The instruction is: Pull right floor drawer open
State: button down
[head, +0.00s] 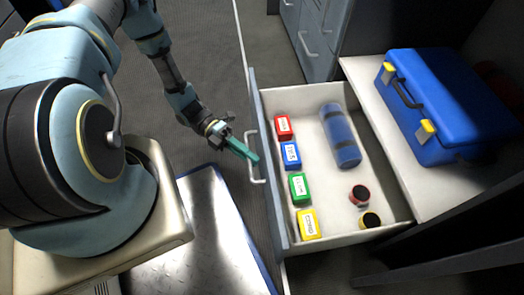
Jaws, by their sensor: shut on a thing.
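The floor drawer (375,178) is pulled well out, so its white interior shows. It has a grey front panel (268,165) with a pale bar handle (252,172) on the outer face. My gripper (250,156), with green fingers, reaches from the left and is shut on this handle near its upper end. The exact finger contact is too small to make out. Inside the drawer lie a red box (283,127), a blue box (290,155), a green box (299,188), a yellow box (308,223), a blue cylinder (341,140) and two round dark-topped items (359,195).
A blue toolbox (440,105) with yellow latches sits on a white surface (365,75) right of the drawer. Other grey drawers with handles (310,40) stand at the top. A metal tread plate (215,240) lies below my arm. Dark carpet (195,50) is clear at upper left.

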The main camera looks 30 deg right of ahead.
jog(key=shift+w+a, duration=0.1)
jog(key=shift+a, duration=0.15)
jog(key=c, duration=0.9)
grip_release()
jog(key=p+v, duration=0.1)
jog(key=v, duration=1)
jog(key=shift+p, duration=0.3)
